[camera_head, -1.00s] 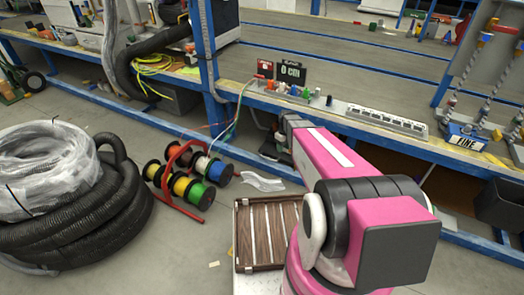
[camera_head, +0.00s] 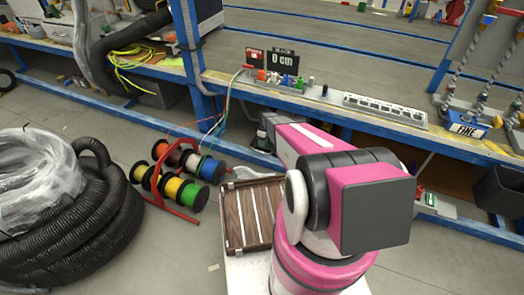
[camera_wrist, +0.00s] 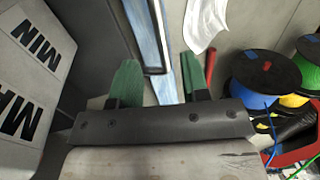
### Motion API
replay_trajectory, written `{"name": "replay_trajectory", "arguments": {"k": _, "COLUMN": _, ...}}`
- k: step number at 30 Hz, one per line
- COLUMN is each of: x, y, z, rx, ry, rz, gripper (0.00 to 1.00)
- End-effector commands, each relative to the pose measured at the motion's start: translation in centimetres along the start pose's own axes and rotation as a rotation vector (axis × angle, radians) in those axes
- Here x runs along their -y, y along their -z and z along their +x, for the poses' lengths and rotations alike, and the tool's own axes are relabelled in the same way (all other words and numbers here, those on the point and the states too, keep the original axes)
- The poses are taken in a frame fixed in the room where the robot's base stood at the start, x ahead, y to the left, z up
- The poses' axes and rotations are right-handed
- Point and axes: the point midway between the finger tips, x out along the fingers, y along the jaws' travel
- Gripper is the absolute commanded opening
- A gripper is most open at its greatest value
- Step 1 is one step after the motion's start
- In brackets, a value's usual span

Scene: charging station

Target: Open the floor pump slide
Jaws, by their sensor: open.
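My gripper (camera_wrist: 160,75) shows in the wrist view with two green-padded fingers spread apart and nothing between them. A pale panel (camera_wrist: 25,65) lettered MIN and MAX stands to the left of the fingers. A blue rail (camera_wrist: 165,88) and a dark upright bar lie beyond the gap between the fingers. I cannot make out the floor pump slide for sure in either view. In the head view my pink arm reaches toward the underside of the bench (camera_head: 330,92), and it hides the floor there. My fingers cannot be seen in that view.
A red rack of coloured cable spools (camera_head: 180,178) stands left of my arm, and spools also show at the right in the wrist view (camera_wrist: 265,80). Coiled black hose (camera_head: 75,230) lies further left. The bench's blue lower beam (camera_head: 470,230) runs along the floor.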

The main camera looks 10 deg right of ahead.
Motion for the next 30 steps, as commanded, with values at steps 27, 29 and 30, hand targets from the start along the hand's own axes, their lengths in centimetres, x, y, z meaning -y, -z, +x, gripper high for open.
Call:
{"name": "replay_trajectory", "arguments": {"k": 27, "x": 0.0, "y": 0.0, "z": 6.3, "rx": 0.000, "ry": 0.000, "rz": 0.001, "gripper": 0.00}}
{"name": "replay_trajectory", "arguments": {"k": 29, "x": 0.0, "y": 0.0, "z": 6.3, "rx": 0.000, "ry": 0.000, "rz": 0.001, "gripper": 0.00}}
{"name": "replay_trajectory", "arguments": {"k": 30, "x": 0.1, "y": 0.0, "z": 6.3, "rx": 0.000, "ry": 0.000, "rz": 0.001, "gripper": 0.00}}
